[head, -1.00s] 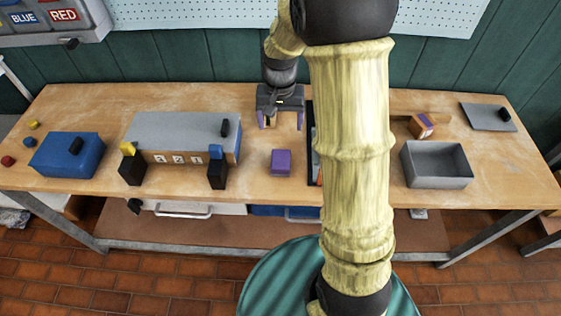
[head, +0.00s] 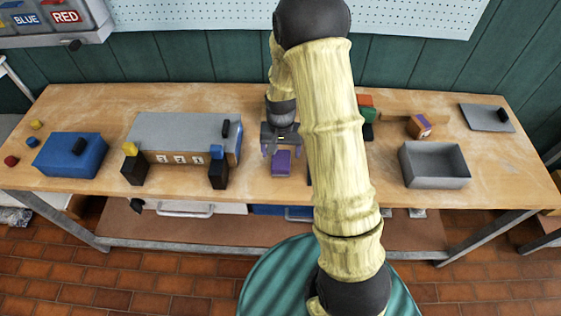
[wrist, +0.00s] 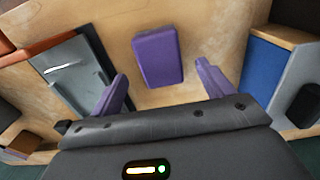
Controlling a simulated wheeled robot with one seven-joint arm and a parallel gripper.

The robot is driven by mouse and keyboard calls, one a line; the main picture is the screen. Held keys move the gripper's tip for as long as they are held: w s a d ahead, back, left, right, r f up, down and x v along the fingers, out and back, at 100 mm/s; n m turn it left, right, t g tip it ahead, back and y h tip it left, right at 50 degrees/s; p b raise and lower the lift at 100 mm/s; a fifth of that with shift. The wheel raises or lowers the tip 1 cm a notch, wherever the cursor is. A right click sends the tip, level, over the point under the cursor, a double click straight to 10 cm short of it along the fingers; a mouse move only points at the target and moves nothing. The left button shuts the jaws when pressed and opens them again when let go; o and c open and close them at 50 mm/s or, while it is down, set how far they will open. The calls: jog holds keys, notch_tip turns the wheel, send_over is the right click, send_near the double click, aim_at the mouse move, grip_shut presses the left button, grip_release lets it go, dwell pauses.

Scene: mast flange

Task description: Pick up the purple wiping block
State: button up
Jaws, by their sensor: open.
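The purple wiping block (head: 281,166) lies on the wooden workbench (head: 258,188), near its front middle. In the wrist view the block (wrist: 157,56) lies ahead of my gripper, a little beyond the fingertips and roughly between their lines. My gripper (head: 281,151) is open and empty, just behind the block in the head view. Its two purple fingers (wrist: 162,84) stand apart in the wrist view, with bare wood between them. I cannot tell the exact height of the fingertips above the bench.
Left of the block stand a grey-topped box (head: 185,128) with numbered slots and black posts with yellow and blue tops. A blue box (head: 70,155) is farther left. A grey open bin (head: 435,164) is at right. A grey tray (wrist: 75,70) lies beside the block in the wrist view.

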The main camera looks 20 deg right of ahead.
aim_at(281, 159)
jog(key=shift+a, duration=0.1)
jog(key=shift+f, duration=0.5)
jog(key=shift+f+p, duration=0.8)
jog(key=shift+f, duration=1.3)
jog(key=c, duration=1.1)
jog(key=shift+r, duration=0.15)
notch_tip(281, 159, up, 10)
jog(key=shift+f+b, duration=0.1)
jog(key=shift+b, duration=0.7)
